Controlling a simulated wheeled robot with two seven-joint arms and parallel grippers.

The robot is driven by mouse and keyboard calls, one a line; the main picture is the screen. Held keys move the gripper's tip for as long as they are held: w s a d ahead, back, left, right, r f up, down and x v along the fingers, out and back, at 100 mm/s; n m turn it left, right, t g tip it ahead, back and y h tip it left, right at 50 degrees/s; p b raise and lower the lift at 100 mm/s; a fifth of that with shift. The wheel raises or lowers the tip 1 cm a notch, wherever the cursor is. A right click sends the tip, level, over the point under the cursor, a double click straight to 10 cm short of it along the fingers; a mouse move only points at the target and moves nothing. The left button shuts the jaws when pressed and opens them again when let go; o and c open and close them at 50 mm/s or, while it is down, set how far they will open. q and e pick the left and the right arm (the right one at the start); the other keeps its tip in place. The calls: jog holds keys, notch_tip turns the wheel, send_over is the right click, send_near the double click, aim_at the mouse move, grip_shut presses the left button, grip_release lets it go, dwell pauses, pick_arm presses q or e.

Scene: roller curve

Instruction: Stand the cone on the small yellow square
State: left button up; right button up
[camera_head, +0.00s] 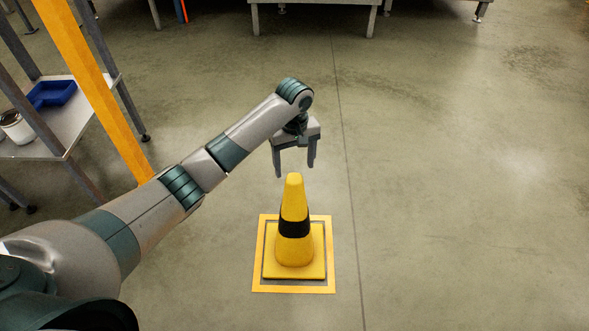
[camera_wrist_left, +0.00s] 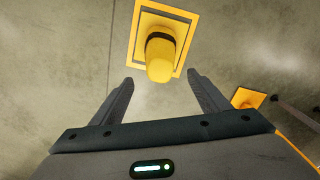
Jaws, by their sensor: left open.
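The yellow cone (camera_head: 294,208) with a black band stands upright on the floor, its square base inside the small yellow square outline (camera_head: 259,280). A strip of grey floor shows between the base and the outline. My left gripper (camera_head: 295,172) is open and empty just above the cone's tip, apart from it. In the left wrist view the cone (camera_wrist_left: 161,60) lies ahead of and between the two spread fingers (camera_wrist_left: 158,85), with the yellow square (camera_wrist_left: 139,70) around its base. My right gripper is in neither view.
A shelf (camera_head: 75,125) with a blue bin (camera_head: 52,94) and a white can (camera_head: 15,127) stands at the left behind a yellow post (camera_head: 95,80). A table (camera_head: 315,3) is at the back. The floor to the right is clear.

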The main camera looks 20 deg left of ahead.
pick_arm(q)
jog(key=shift+r, duration=0.1)
dwell(0.4)
jog(key=s+d+f+m+t+h, duration=0.1)
jog(key=s+d+f+m+h, duration=0.2)
jog(key=s+f, duration=0.55)
jog(key=s+d+f+m+t, duration=0.1)
jog(key=s+d+f+m, duration=0.35)
jog(key=s, duration=0.65)
jog(key=s+a+r+m+t, duration=0.1)
jog(key=s+a, duration=0.1)
jog(key=s, duration=0.6)
jog(key=s+a+r+m+t+y, duration=0.1)
jog(key=s+a+t, duration=0.1)
jog(key=s, duration=0.7)
jog(key=shift+s+a+r+t, duration=0.3)
jog(key=shift+a+r, duration=0.05)
jog(key=shift+a, duration=0.25)
jog(key=shift+m, duration=0.25)
